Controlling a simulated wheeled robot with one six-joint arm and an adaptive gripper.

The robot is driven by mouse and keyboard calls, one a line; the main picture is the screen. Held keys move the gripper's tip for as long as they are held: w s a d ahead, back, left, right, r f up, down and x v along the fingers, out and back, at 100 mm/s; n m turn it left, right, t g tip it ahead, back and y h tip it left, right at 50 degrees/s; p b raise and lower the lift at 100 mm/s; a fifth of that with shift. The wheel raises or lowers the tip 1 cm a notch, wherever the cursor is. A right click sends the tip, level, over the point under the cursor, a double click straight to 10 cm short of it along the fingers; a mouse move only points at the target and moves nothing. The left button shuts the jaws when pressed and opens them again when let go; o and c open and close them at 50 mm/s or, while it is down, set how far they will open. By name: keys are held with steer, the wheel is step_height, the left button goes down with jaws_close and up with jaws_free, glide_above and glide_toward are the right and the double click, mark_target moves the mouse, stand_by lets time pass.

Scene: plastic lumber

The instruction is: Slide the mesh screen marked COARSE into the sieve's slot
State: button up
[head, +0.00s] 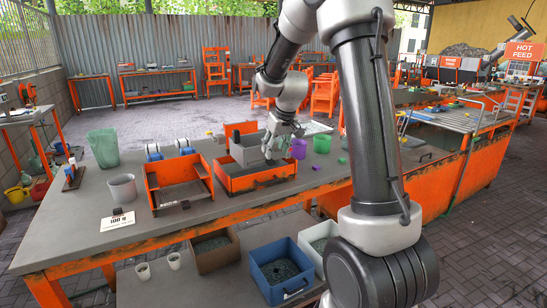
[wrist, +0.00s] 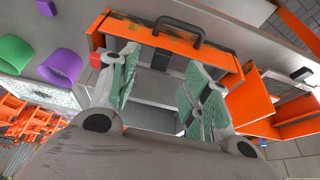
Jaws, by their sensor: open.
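My gripper (head: 284,143) hangs over the back of an orange box with a black handle (head: 262,184). In the wrist view my gripper (wrist: 158,88) has its two green-padded fingers wide apart, with nothing seen held between them. The orange box (wrist: 172,34) lies below them, and a grey bin (wrist: 150,87) shows between the fingers. Another orange frame (head: 166,202), open at the front, stands to the left; I cannot tell which is the sieve. A pale patterned sheet (wrist: 50,97) lies beside the box. No COARSE marking is readable, and I cannot pick out the screen or slot surely.
A purple cup (head: 298,149), a green cup (head: 322,143) and a purple block (head: 343,160) stand right of the box. A grey cup (head: 122,187) and a "100 g" card (head: 118,221) are at left. Bins of granules, one blue (head: 284,291), sit below the front edge.

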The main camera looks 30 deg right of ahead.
steer(key=v, duration=0.7)
steer(key=shift+s, duration=0.1)
